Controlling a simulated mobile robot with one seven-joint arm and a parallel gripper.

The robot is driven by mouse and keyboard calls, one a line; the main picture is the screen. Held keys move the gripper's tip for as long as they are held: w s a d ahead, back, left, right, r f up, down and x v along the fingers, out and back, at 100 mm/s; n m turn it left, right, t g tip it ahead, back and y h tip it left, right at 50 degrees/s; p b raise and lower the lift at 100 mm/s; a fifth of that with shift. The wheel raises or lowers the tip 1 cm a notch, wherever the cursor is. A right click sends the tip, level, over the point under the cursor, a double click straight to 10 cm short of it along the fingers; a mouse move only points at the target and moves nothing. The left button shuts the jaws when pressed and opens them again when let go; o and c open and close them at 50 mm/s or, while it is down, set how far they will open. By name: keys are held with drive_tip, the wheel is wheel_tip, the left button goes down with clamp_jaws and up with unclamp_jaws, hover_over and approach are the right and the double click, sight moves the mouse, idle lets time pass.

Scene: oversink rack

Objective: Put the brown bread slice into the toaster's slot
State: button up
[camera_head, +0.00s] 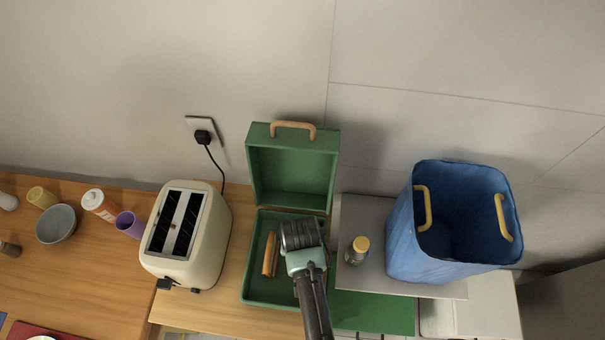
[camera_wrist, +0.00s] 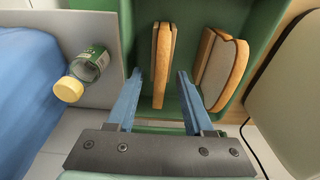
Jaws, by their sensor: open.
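The cream toaster (camera_head: 215,240) stands on the wooden counter, its two dark slots facing up. Right of it is an open green box (camera_head: 252,284); its floor and wall also show in the wrist view (camera_wrist: 202,22). Two brown-crusted bread pieces stand on edge inside: a thin one (camera_wrist: 163,60) and a wider one (camera_wrist: 222,68) nearer the toaster. One piece (camera_head: 270,253) shows in the head view left of my gripper; the other is hidden there. My gripper (camera_head: 300,236) is over the box. In the wrist view its fingers (camera_wrist: 159,76) are apart and empty, the thin piece just beyond, between their tips.
A yellow-capped jar (camera_head: 358,250) and a blue bag (camera_head: 400,235) stand right of the box. The raised lid (camera_head: 292,180) is behind my gripper. A purple cup (camera_head: 128,224), bottle (camera_head: 97,204) and grey bowl (camera_head: 56,224) stand left of the toaster.

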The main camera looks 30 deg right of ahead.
drive_tip(key=shift+c, duration=0.3)
clamp_jaws()
idle(1.2)
